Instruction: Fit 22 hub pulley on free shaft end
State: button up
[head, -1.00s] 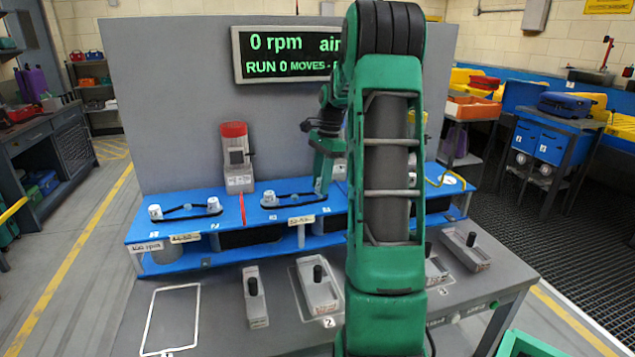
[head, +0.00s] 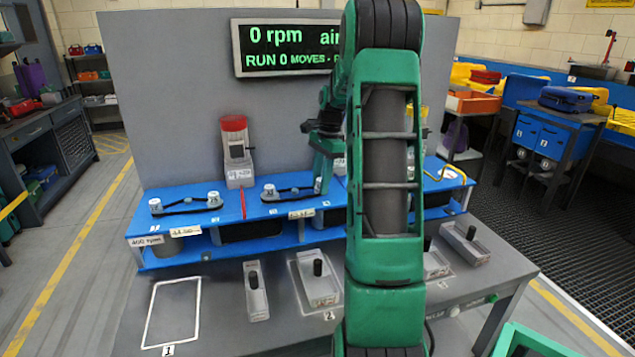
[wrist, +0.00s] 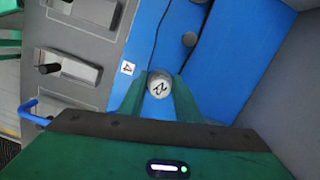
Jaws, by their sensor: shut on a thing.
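My gripper (wrist: 158,92) is shut on a white round pulley (wrist: 159,85) in the wrist view. The dark marking on its top looks like 22. The pulley is low over the blue deck (wrist: 128,100), beside the label 4 (wrist: 127,68). In the head view my gripper (head: 322,185) is at the right end of the second belt. The pulley between the jaws is hard to make out there. What is under it is hidden, so I cannot tell whether it sits on a shaft.
Another belt pair with white pulleys (head: 155,205) stands at the left of the deck. A red-topped grey unit (head: 236,150) stands behind. Grey holders with black pegs (head: 318,285) lie on the lower table. An outlined area (head: 172,312) at front left is empty.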

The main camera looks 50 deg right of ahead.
jog(key=shift+f, duration=0.1)
jog(key=o, duration=1.2)
jog(key=shift+c, duration=0.2)
jog(key=r, duration=0.3)
jog(key=d+r, duration=0.1)
jog(key=r, duration=0.6)
jog(key=shift+s+d+r, duration=0.15)
jog(key=shift+d+r, duration=0.1)
jog(key=shift+r, duration=0.05)
